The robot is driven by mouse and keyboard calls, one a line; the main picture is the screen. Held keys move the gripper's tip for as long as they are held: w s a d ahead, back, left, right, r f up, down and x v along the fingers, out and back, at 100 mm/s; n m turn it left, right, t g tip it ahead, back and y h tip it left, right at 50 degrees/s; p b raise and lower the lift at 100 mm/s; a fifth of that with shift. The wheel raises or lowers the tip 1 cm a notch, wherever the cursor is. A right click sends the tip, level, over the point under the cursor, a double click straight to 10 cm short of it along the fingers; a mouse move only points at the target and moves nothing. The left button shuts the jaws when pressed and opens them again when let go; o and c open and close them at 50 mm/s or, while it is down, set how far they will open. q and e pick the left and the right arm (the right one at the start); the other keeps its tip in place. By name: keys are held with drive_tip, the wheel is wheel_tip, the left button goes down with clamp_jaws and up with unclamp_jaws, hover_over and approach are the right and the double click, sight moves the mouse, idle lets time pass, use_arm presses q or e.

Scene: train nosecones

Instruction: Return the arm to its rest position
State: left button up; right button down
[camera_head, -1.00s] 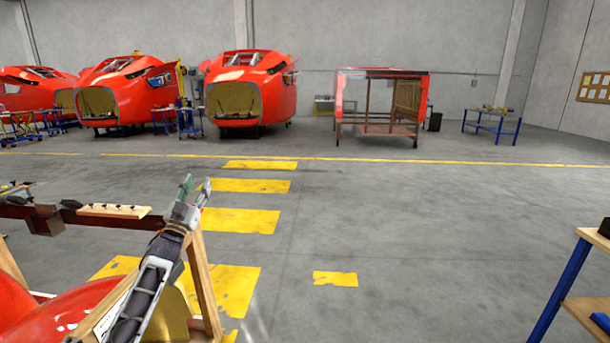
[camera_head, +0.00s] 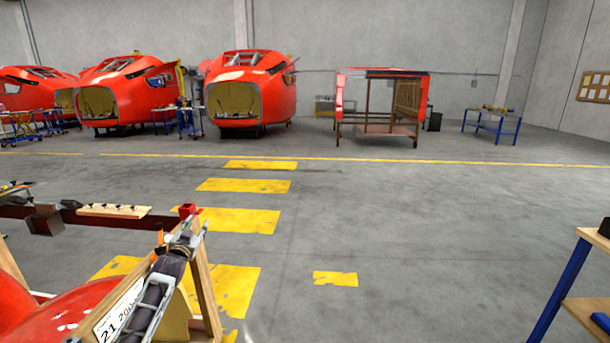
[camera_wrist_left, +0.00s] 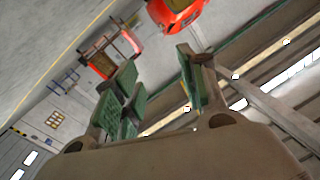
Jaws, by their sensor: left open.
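My left arm (camera_head: 150,295) comes in from the lower left of the head view. Its gripper (camera_head: 190,228) is raised in front of a wooden frame at the lower left. In the left wrist view the gripper (camera_wrist_left: 162,95) shows two green-padded fingers spread apart, with nothing between them. Beyond the fingers are the hall floor, a red nosecone (camera_wrist_left: 175,10) and the ceiling beams. My right gripper is in neither view.
A red part (camera_head: 50,310), wooden posts (camera_head: 205,285) and a brown beam (camera_head: 100,218) stand close around my left arm. A blue-legged bench (camera_head: 562,290) is at the right edge. Red nosecones (camera_head: 240,68) line the back wall. The middle floor is clear.

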use_arm(q)
drive_tip(key=s+f+g, duration=0.2)
drive_tip(key=s+f, duration=0.3)
drive_tip(key=f, duration=0.9)
drive_tip(key=s+f+g, duration=0.3)
drive_tip(key=s+f, duration=0.1)
drive_tip(key=f, duration=1.1)
drive_tip(key=s+d+f+g, duration=0.2)
drive_tip(key=s+f+g, duration=0.2)
drive_tip(key=s+f, duration=1.5)
drive_tip(key=s+d+f+g, duration=0.2)
drive_tip(key=s+f+g, duration=0.2)
drive_tip(key=s+f, duration=1.45)
drive_tip(key=s+d+f+g, duration=0.1)
drive_tip(key=s+f, duration=0.2)
drive_tip(key=s, duration=1.1)
drive_tip(key=s+d+f+g, duration=0.1)
drive_tip(key=s+f+g, duration=0.1)
drive_tip(key=s, duration=1.1)
drive_tip(key=shift+s+d+f+n+g, duration=0.3)
drive_tip(key=shift+s+f, duration=0.1)
drive_tip(key=shift+f, duration=0.1)
drive_tip(key=shift+w, duration=0.15)
